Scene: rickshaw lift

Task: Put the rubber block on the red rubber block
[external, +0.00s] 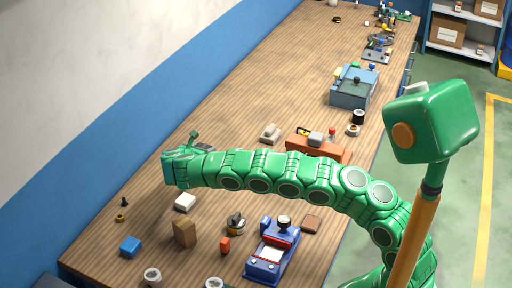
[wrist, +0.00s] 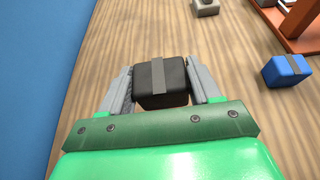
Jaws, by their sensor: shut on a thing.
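My gripper (wrist: 160,72) is shut on a black block (wrist: 163,88) with a grey stripe across it. The block sits between the two grey fingers in the wrist view, above the wooden table. In the external view my gripper (external: 178,166) is near the table's left side by the blue wall, and the held block cannot be made out there. A flat reddish-brown block (external: 312,224) lies at the near right of the table. A smaller orange-red block (external: 224,245) stands left of it. I cannot tell for certain which is the red rubber block. Both are well away from my gripper.
A white block (external: 185,202), brown block (external: 184,233), blue block (external: 131,246) and blue machine (external: 272,250) stand on the near table. An orange toolbox (external: 316,148) is behind my arm. Another blue block (wrist: 287,70) shows in the wrist view. The far left table is clear.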

